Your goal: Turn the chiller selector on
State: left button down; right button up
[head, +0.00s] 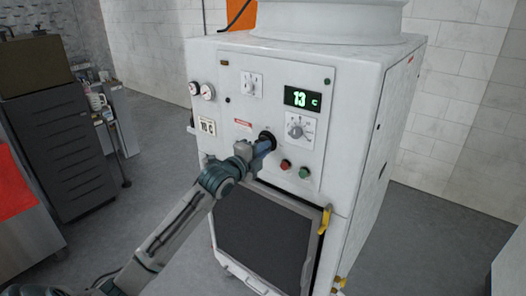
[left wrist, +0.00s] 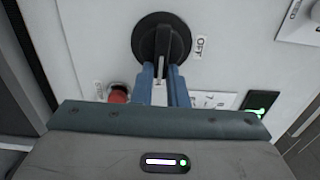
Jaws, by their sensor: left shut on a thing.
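The chiller selector is a round black rotary knob (head: 267,134) on the front panel of the white machine. In the left wrist view the knob (left wrist: 163,48) shows close up, with a raised bar handle across its middle. An OFF label (left wrist: 200,46) is printed on the panel beside its right edge there. My left gripper (head: 260,147) reaches the knob from the lower left. Its blue fingers (left wrist: 165,75) are shut on the near end of the bar handle, one on each side. A white mark shows on the handle between them. My right gripper is in neither view.
A green display reading 13 C (head: 302,98) and a grey dial (head: 296,130) sit up and right of the selector. Red (head: 285,164) and green (head: 304,172) buttons are close by at lower right. A dark door (head: 262,232) lies below. Gauges (head: 207,91) are at left.

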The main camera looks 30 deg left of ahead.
pick_arm(q)
jog(key=c, duration=1.4)
grip_release()
jog(key=shift+c, duration=0.2)
jog(key=shift+s, duration=0.15)
